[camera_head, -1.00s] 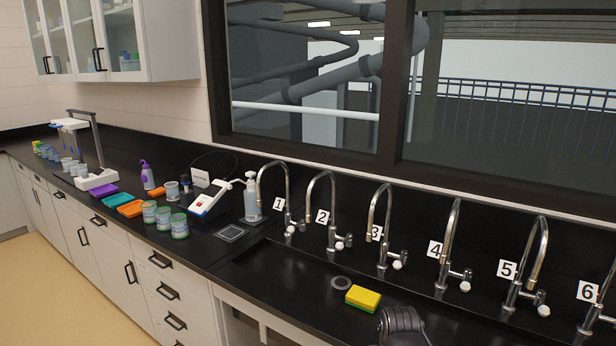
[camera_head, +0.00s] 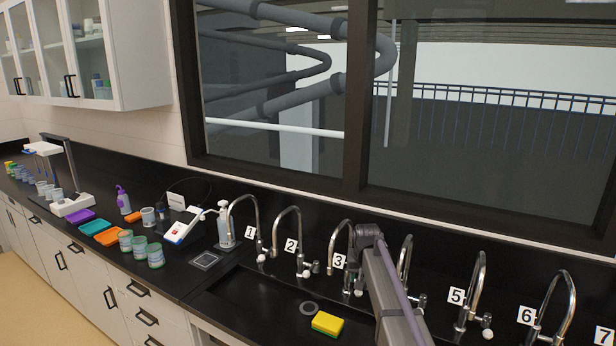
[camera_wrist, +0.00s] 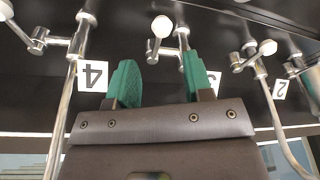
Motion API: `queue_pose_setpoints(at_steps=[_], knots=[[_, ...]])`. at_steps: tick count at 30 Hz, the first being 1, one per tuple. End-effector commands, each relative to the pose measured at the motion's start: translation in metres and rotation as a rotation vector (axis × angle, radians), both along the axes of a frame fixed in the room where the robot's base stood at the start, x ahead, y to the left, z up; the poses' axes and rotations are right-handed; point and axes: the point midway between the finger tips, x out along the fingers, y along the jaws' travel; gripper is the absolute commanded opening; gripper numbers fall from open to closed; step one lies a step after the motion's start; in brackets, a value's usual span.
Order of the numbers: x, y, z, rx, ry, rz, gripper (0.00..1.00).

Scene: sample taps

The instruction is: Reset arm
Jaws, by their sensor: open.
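My gripper (camera_wrist: 160,75) shows in the wrist view with its two green fingers apart and nothing between them. Behind the fingers, the wrist view shows taps upside down, with the number 4 label (camera_wrist: 93,75) to the left and the number 3 label (camera_wrist: 213,82) partly hidden by the right finger. A white tap knob (camera_wrist: 162,26) shows beyond the gap between the fingers. In the head view my arm (camera_head: 388,285) rises in front of tap 4 (camera_head: 405,262) and hides its label. The gripper itself is not clear there.
A row of numbered taps stands along the back of the black counter, with tap 2 (camera_head: 290,225) and tap 5 (camera_head: 476,290) near my arm. Jars (camera_head: 155,256) and trays (camera_head: 108,236) stand further left.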

Motion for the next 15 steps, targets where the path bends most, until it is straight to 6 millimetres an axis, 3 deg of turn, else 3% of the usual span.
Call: queue_pose_setpoints(at_steps=[8,15], knots=[[0.003,0.000,-0.009,0.003,-0.015,-0.012,0.47],[0.012,-0.001,-0.048,0.003,-0.015,-0.012,0.47]])
